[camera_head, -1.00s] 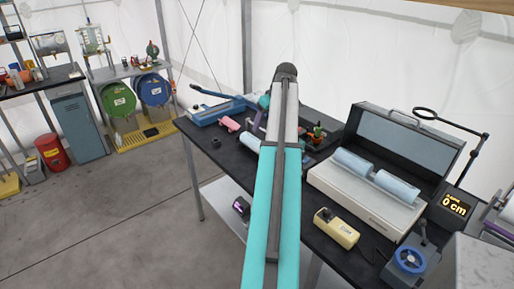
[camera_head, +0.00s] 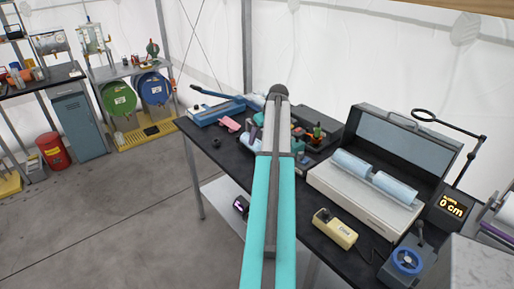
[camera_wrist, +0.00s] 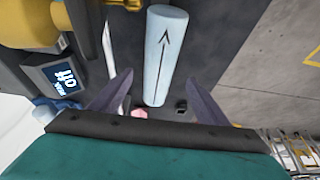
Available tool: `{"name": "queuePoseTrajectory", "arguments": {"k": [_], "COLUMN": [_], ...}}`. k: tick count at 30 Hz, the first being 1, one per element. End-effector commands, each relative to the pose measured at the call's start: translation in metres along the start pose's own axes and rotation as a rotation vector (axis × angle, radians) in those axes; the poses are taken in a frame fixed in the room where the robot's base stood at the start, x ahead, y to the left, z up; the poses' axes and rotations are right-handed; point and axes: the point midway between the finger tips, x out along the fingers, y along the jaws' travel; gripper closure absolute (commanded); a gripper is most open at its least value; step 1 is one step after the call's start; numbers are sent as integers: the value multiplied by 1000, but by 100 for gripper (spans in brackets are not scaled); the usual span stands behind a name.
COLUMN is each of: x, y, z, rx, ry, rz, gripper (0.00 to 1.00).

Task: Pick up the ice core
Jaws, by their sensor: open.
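In the wrist view, a pale blue ice core (camera_wrist: 165,48) with a black arrow lies on the dark bench top. My gripper (camera_wrist: 161,76) is open, its two dark fingers apart on either side of the core's near end. No contact with the core can be made out. In the head view my own arm hides most of this spot. Two more pale blue cores, a left one (camera_head: 352,161) and a right one (camera_head: 395,187), lie end to end in an open grey case (camera_head: 365,205).
A yellow box (camera_head: 335,228) and a blue-wheeled device (camera_head: 407,261) stand at the bench's front. A 0 cm display (camera_head: 453,206) is right of the case. A blue tool (camera_head: 215,112) and a pink item (camera_head: 229,124) lie at the far left. The floor (camera_head: 120,220) is clear.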

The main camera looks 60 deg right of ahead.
Motion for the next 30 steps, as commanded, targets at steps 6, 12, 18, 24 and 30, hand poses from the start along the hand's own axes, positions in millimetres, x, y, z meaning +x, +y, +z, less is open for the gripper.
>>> {"name": "queuePoseTrajectory", "arguments": {"k": [6, 12, 18, 24, 30], "x": [0, 5, 19, 38, 50], "y": [0, 0, 1, 2, 2], "z": [0, 0, 1, 2, 2], "rx": [0, 0, 0, -1, -1], "ry": [0, 0, -1, -1, 0], "rz": [0, 0, -1, -1, 0], "gripper": [31, 31, 31, 31, 31]}}
